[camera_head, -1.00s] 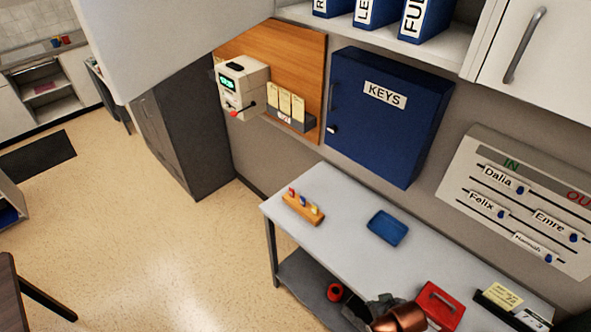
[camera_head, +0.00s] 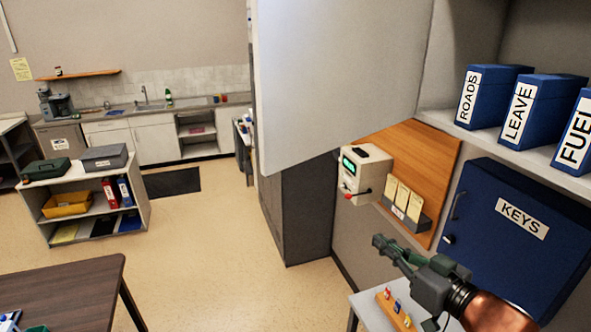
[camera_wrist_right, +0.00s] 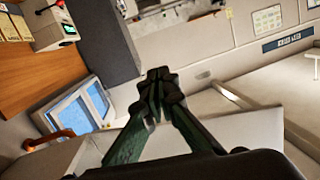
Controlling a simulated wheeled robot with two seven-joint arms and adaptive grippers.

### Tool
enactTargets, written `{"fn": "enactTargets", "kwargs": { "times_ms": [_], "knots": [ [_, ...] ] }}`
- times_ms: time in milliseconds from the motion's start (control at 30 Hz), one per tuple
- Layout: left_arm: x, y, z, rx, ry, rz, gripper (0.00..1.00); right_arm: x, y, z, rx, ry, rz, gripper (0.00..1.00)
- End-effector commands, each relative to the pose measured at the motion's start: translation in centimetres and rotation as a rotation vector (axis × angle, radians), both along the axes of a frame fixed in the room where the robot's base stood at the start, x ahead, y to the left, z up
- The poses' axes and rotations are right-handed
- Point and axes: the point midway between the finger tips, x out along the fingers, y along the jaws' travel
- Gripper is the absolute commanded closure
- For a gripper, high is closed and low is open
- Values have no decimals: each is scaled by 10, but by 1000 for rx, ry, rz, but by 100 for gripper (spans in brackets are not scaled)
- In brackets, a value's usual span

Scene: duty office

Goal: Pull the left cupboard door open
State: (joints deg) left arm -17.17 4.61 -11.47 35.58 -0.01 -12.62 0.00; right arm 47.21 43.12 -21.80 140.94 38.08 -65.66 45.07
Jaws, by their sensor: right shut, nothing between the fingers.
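The left cupboard door (camera_head: 340,75) is the big white panel in the upper middle of the head view. It stands swung out from the wall cupboard, whose shelf (camera_head: 480,140) shows open behind it. No handle shows on the side of the door I see. My right gripper (camera_head: 382,247) is shut and empty, below and to the right of the door's lower edge and apart from it. In the right wrist view its fingertips (camera_wrist_right: 162,76) are together with nothing between them. My left gripper is not in view.
Blue binders (camera_head: 493,95) stand on the cupboard shelf. Below hang a blue key cabinet (camera_head: 515,235) and a beige device (camera_head: 365,174) on a wooden board. A bench with a key-tag block (camera_head: 393,310) is under my right arm. Open floor (camera_head: 225,255) lies left.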

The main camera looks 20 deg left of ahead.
Motion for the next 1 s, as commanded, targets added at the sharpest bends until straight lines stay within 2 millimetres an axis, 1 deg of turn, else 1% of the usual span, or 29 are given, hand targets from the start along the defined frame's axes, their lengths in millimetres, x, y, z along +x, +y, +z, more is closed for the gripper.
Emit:
{"fn": "enactTargets", "kwargs": {
  "times_ms": [33,67,100,200,300,400,500,633,767,1000],
  "knots": [
    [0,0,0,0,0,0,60,-12,13,35,1,-42,34,100],
    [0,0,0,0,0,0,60,-20,21,52,6,-56,56,100],
    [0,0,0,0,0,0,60,-32,30,73,11,-73,81,100],
    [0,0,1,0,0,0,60,-61,49,118,24,-107,139,100],
    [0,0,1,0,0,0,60,-88,62,153,32,-128,181,100],
    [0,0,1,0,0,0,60,-109,70,176,39,-141,210,100],
    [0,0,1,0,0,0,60,-122,75,188,43,-145,224,100],
    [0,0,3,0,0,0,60,-125,81,194,46,-145,234,100],
    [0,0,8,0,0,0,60,-117,94,195,47,-142,236,100],
    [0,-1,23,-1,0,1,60,-90,134,197,48,-143,236,100]
  ]
}}
